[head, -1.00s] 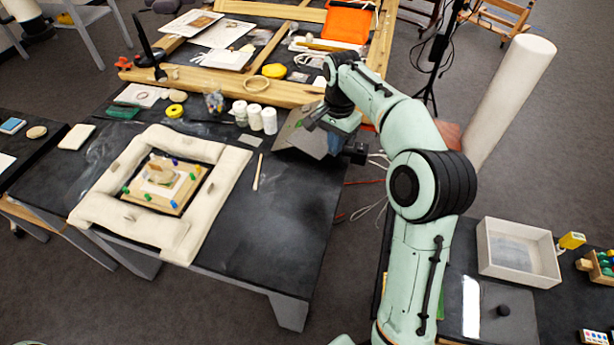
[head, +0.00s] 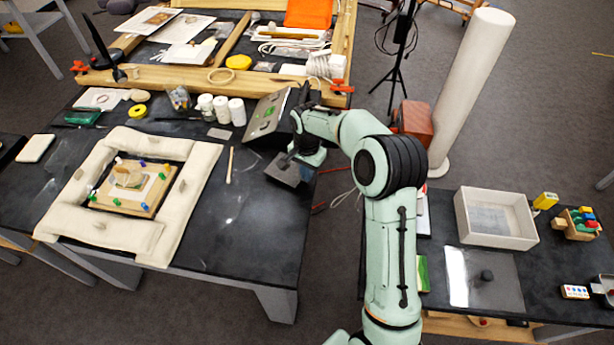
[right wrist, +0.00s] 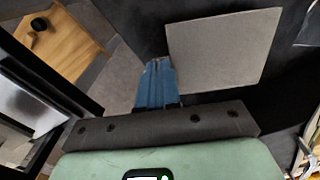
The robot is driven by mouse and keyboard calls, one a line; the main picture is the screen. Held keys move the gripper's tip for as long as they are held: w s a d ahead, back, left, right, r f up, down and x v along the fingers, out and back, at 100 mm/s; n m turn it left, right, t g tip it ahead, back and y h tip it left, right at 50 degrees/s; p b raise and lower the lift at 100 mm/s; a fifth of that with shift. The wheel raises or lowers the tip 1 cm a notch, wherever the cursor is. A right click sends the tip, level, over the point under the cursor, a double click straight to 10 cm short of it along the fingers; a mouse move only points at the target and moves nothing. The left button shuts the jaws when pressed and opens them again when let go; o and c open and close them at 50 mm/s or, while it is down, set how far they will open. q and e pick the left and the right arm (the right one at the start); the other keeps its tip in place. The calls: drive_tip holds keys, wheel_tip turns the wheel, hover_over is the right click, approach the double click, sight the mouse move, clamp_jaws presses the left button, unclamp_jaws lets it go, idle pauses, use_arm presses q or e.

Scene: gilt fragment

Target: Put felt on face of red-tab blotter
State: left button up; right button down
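My right gripper (head: 300,157) is over the right edge of the left-hand dark table. A flat grey felt piece (head: 288,173) is at its fingers. In the right wrist view, the blue fingers (right wrist: 157,82) are close together at the edge of the light grey felt (right wrist: 225,48). The felt sticks out to their right, and the fingers look closed on that edge. A dark upright holder (head: 268,117) with small green marks stands just behind the gripper, partly hidden by it. I cannot make out a red-tab blotter. My left gripper is out of view.
A cream padded frame (head: 190,195) surrounds a gilt fragment (head: 128,175) on the left. A white tray (head: 497,240) sits on the right table.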

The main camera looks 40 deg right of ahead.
drive_tip(key=shift+f, duration=0.9)
drive_tip(key=shift+f, duration=0.15)
drive_tip(key=c, duration=1.4)
unclamp_jaws()
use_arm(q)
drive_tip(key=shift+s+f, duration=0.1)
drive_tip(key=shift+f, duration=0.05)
use_arm(e)
drive_tip(key=shift+o, duration=0.2)
drive_tip(key=shift+r, duration=0.2)
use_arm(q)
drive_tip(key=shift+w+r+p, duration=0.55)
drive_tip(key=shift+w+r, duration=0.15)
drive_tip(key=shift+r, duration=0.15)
use_arm(e)
wheel_tip(320, 180, up, 12)
